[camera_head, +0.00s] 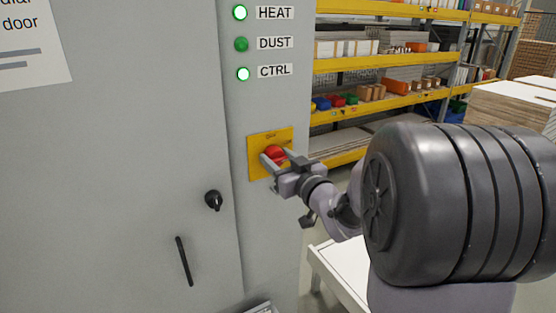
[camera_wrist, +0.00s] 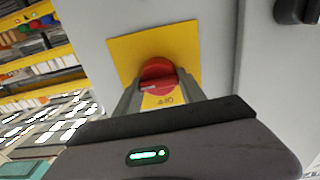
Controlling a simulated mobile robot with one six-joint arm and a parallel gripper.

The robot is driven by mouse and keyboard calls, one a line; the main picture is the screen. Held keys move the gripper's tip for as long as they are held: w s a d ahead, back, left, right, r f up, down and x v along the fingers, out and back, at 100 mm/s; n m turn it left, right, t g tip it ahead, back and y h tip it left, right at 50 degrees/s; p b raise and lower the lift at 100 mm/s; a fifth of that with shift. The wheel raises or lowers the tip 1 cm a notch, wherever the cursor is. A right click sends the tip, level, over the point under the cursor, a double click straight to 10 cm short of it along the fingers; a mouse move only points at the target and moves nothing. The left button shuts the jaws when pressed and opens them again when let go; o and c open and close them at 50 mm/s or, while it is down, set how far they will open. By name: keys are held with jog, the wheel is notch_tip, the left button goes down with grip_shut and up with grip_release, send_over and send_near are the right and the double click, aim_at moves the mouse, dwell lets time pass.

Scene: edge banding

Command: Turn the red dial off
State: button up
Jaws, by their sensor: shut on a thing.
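The red dial (camera_head: 274,152) sits on a yellow plate (camera_head: 256,170) on the grey cabinet's narrow front panel. In the wrist view the red dial (camera_wrist: 157,72) shows on its yellow plate (camera_wrist: 122,48), with printed lettering near the plate's edge beside my gripper. My gripper (camera_head: 273,160) reaches the dial from the right, and its fingers are shut on the dial. In the wrist view my gripper (camera_wrist: 160,88) has one finger on each side of the dial's grip bar. The fingers hide part of the dial and plate.
Lit HEAT (camera_head: 240,13) and CTRL (camera_head: 243,74) lamps and a darker green DUST lamp (camera_head: 241,44) are above the dial. A black knob (camera_head: 213,200) and black handle (camera_head: 184,261) are on the cabinet door. Yellow shelves (camera_head: 390,60) and a white table (camera_head: 345,270) stand to the right.

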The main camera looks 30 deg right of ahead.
jog(key=shift+f+b, duration=0.1)
jog(key=shift+b, duration=0.2)
jog(key=n+b, duration=0.3)
jog(key=b, duration=0.1)
jog(key=shift+a+f, duration=0.1)
jog(key=shift+f, duration=0.05)
jog(key=n+b, duration=0.5)
jog(key=shift+a+n, duration=0.1)
jog(key=shift+n, duration=0.3)
jog(key=n+b, duration=0.4)
jog(key=n, duration=0.1)
jog(key=shift+f+b, duration=0.1)
jog(key=shift+b, duration=0.25)
jog(key=shift+n+b, duration=1.1)
jog(key=shift+n, duration=1)
jog(key=o, duration=1.4)
jog(key=shift+c, duration=0.2)
jog(key=shift+a, duration=0.1)
